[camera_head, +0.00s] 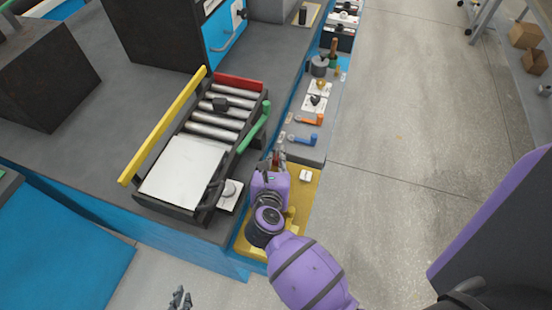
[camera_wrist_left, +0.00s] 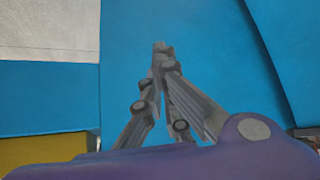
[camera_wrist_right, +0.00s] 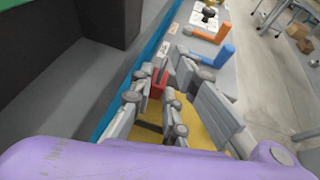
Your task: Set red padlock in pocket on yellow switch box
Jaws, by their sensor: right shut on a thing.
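The red padlock (camera_wrist_right: 158,84) is between the fingers of my right gripper (camera_wrist_right: 165,80) in the right wrist view. A bit of red shows at the fingertips in the head view. My right gripper (camera_head: 275,162) is shut on it, above the far end of the yellow switch box (camera_head: 305,190). The box's yellow top also shows below the fingers in the right wrist view (camera_wrist_right: 196,135). My gripper and arm cover much of the box, and I cannot make out the pocket. My left gripper (camera_head: 180,298) is shut and empty, low at the front; its fingertips meet in the left wrist view (camera_wrist_left: 163,55).
Orange (camera_head: 308,120) and blue (camera_head: 303,139) handles stand on the grey strip beyond the box. A roller frame (camera_head: 205,185) with a yellow rail (camera_head: 160,128) and green handle (camera_head: 254,127) stands to the left. Open floor lies to the right.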

